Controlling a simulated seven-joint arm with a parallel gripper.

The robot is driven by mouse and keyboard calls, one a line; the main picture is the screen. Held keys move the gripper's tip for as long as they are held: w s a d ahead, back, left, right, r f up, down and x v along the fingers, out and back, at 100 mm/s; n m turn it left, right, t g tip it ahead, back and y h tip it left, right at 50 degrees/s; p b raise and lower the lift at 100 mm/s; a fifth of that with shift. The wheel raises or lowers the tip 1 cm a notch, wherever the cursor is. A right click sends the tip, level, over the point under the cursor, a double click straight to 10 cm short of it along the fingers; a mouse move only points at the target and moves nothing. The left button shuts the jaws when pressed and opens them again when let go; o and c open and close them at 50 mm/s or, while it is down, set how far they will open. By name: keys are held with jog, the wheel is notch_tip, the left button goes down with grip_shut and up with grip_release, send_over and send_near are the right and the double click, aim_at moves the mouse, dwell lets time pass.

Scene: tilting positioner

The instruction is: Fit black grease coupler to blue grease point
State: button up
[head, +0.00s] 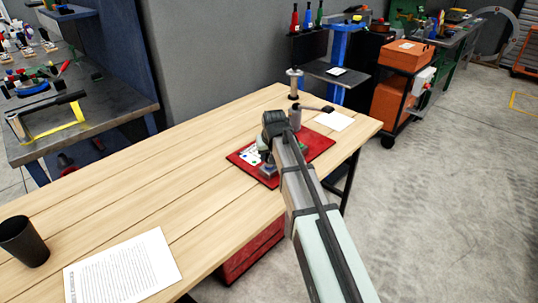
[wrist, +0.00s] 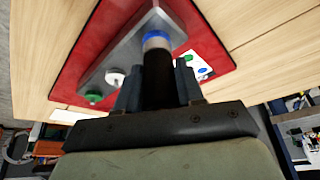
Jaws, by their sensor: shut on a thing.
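My gripper (wrist: 157,82) is shut on the black grease coupler (wrist: 158,70), a dark cylinder standing out between the two fingers in the wrist view. The blue grease point (wrist: 157,37) shows as a blue ring with a pale band right at the coupler's far end. The two overlap in the picture, and I cannot tell whether they touch or are seated. The point is on a grey angled block (wrist: 130,50), with a white point (wrist: 115,77) and a green point (wrist: 94,97) to the left. In the head view, my gripper (head: 267,162) is low over the red mat; the coupler is hard to make out.
The red mat (head: 318,146) lies on the wooden table (head: 130,195). A card with coloured dots (wrist: 200,68) lies beside the block. A black cup (head: 22,243) and printed sheet (head: 122,270) are front left.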

jog(key=o, duration=1.2)
jog(key=v, duration=1.3)
jog(key=shift+r, duration=0.4)
